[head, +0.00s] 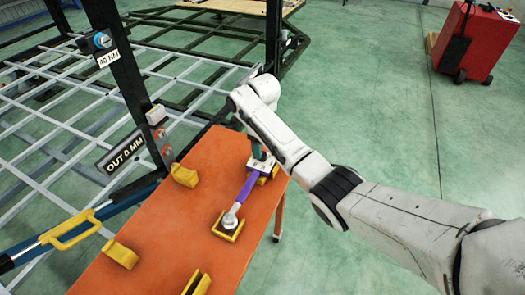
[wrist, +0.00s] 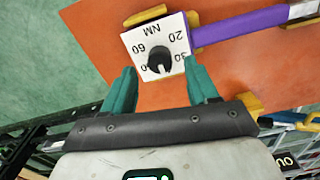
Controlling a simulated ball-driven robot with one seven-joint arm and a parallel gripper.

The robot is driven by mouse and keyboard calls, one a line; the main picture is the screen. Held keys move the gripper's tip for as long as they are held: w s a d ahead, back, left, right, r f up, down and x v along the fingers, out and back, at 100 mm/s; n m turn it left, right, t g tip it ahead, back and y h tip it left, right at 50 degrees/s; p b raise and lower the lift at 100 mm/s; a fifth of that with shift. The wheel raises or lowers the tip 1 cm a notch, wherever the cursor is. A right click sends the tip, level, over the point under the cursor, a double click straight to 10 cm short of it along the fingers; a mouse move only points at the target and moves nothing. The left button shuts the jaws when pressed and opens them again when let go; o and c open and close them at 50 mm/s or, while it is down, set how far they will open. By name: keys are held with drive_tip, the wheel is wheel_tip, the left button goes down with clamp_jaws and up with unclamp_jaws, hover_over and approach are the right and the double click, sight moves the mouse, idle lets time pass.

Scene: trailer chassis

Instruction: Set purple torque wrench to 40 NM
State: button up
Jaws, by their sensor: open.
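The purple torque wrench (head: 246,187) lies across yellow holders on the orange table; its purple shaft (wrist: 240,25) also shows in the wrist view. At its end is a white dial plate (wrist: 178,47) marked NM, with 20, 30 and 60 readable and another number partly hidden. Its round black knob (wrist: 158,58) has a pale notch toward the plate's lower edge; the number there is not readable. My gripper (wrist: 160,88) is open and empty, its teal fingers apart just below the plate in the wrist view. In the head view my gripper (head: 257,152) is beside the plate, partly hidden.
The orange table (head: 205,155) has empty yellow holders (head: 184,175). The trailer frame is at left. Green floor is open at right, with a red cart (head: 478,42).

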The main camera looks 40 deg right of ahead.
wheel_tip(320, 180, up, 8)
drive_tip(key=shift+b, duration=0.35)
idle(0.4)
hover_over(251, 183)
drive_tip(key=shift+y, duration=0.4)
wheel_tip(251, 183, down, 8)
drive_tip(key=shift+s+r, duration=0.1)
drive_tip(key=shift+m+t+y, duration=0.3)
drive_tip(key=shift+m+t, duration=0.1)
drive_tip(key=shift+m, duration=0.1)
drive_tip(key=s+a+f, duration=0.1)
drive_tip(key=s+a, duration=0.1)
drive_tip(key=s+a+f, duration=0.2)
drive_tip(key=s, duration=0.1)
drive_tip(key=s+a+f, duration=0.2)
drive_tip(key=shift+s+a+f, duration=0.15)
drive_tip(key=shift+s+f, duration=0.05)
drive_tip(key=shift+s, duration=0.05)
drive_tip(key=s+a+f+m+h, duration=0.1)
drive_tip(key=s+m, duration=0.1)
drive_tip(key=s, duration=2.1)
drive_tip(key=shift+s+a+f+h, duration=0.15)
drive_tip(key=shift+a+h, duration=0.05)
drive_tip(key=shift+h, duration=0.1)
